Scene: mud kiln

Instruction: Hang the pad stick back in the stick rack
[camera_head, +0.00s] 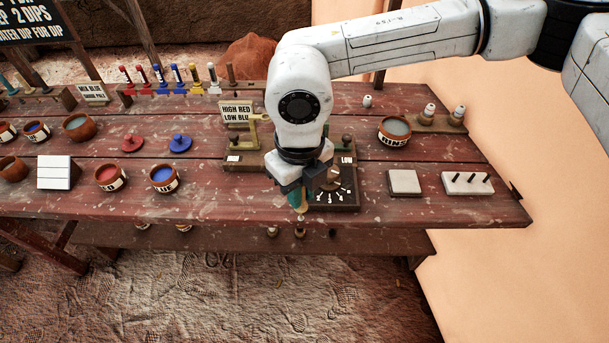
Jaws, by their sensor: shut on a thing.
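My gripper (305,194) points down over the front edge of the table, left of a dark dial board. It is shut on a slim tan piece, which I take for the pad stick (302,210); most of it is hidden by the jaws. A rack (170,91) along the back of the table holds several upright sticks with red, blue and white parts. Another low rack (66,98) stands at the far left back, with a teal stick near it. I cannot tell which is the stick rack. My gripper is well in front of both.
The dial board (340,201) is close beside my gripper. Red (110,178) and blue (163,179) bowls, two lids and a white block (54,173) stand to the left. A bowl (394,131), white pad (404,183) and pegged block (468,184) are right. A sign (236,112) stands behind.

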